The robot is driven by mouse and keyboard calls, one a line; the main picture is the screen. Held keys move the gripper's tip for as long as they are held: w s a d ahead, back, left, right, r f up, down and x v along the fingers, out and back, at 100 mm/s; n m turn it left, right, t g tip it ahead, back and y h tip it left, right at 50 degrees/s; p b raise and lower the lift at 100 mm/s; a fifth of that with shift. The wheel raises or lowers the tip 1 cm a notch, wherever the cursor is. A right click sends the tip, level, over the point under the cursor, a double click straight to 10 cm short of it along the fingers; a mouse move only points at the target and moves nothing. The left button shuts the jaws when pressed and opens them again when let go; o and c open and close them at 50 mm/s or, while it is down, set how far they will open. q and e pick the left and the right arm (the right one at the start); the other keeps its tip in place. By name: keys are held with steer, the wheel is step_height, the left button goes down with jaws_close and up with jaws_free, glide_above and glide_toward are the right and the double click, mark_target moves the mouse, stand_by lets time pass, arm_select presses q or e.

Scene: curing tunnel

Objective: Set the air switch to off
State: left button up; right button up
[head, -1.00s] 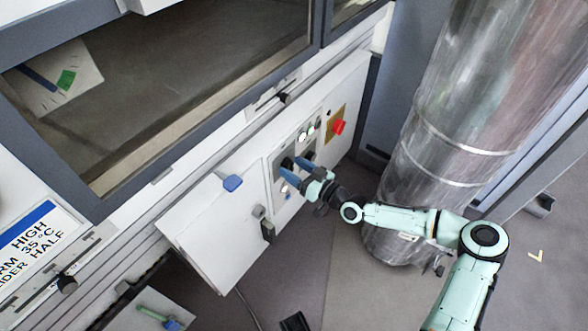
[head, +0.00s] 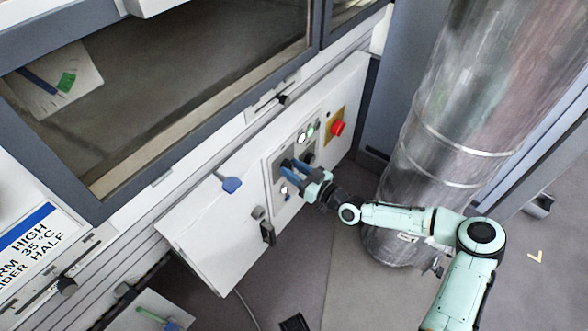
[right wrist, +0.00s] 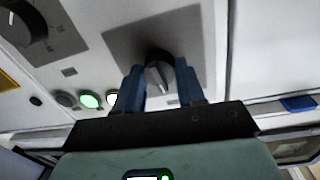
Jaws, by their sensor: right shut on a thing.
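A dark rotary knob (right wrist: 160,72) with a pale pointer line sits on a grey plate (right wrist: 120,42) of the control panel; I take it to be the air switch, as no label is readable. My right gripper (head: 293,166) is at this knob, its two blue fingers on either side of it. In the right wrist view the fingers are shut on the knob, and its pointer stands near upright in the picture. In the head view the fingers largely hide the knob. My left gripper is not in view.
A larger black dial (right wrist: 25,28), a green light (right wrist: 90,100) and a white light (right wrist: 113,99) are close by on the panel. A red button (head: 338,128) sits on a yellow plate. A blue handle (head: 231,185) sticks out nearby. A metal duct (head: 440,120) stands beside my right arm.

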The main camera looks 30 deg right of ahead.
steer(key=shift+n, duration=0.4)
steer(key=n, duration=0.2)
steer(key=shift+n, duration=0.3)
steer(key=shift+n+p, duration=0.35)
steer(key=shift+n, duration=1.65)
steer(key=shift+n+y, duration=0.3)
steer(key=shift+n, duration=0.4)
steer(key=o, duration=1)
steer(key=shift+o, duration=0.2)
